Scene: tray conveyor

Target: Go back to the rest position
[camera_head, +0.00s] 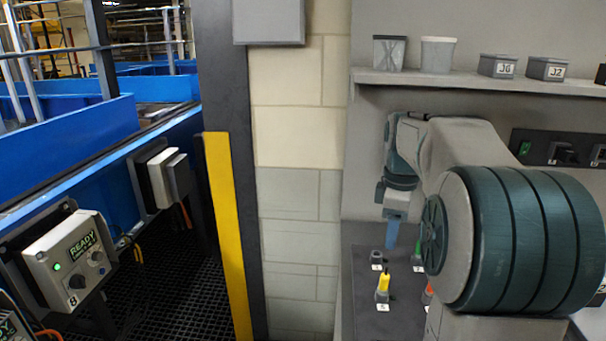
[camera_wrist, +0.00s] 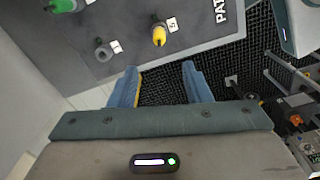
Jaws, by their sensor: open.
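My gripper (camera_wrist: 159,86) is open, with its two blue fingers apart and nothing between them in the wrist view. In the head view my gripper (camera_head: 391,236) hangs above the left part of a dark grey work board, partly edge-on. The board (camera_wrist: 120,30) holds a yellow-topped piece (camera_wrist: 159,35), a small grey holder (camera_wrist: 103,53) and a green piece (camera_wrist: 62,5). The yellow piece also shows in the head view (camera_head: 383,283), standing in a holder beside a white label. My arm covers much of the right side of the head view.
A shelf (camera_head: 480,82) with cups and small labelled boxes runs above my arm. A wall panel with a green switch (camera_head: 525,148) is at right. A yellow-edged post (camera_head: 228,235) stands left of the bench. Blue conveyor sides (camera_head: 70,135) and control boxes (camera_head: 75,255) are farther left.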

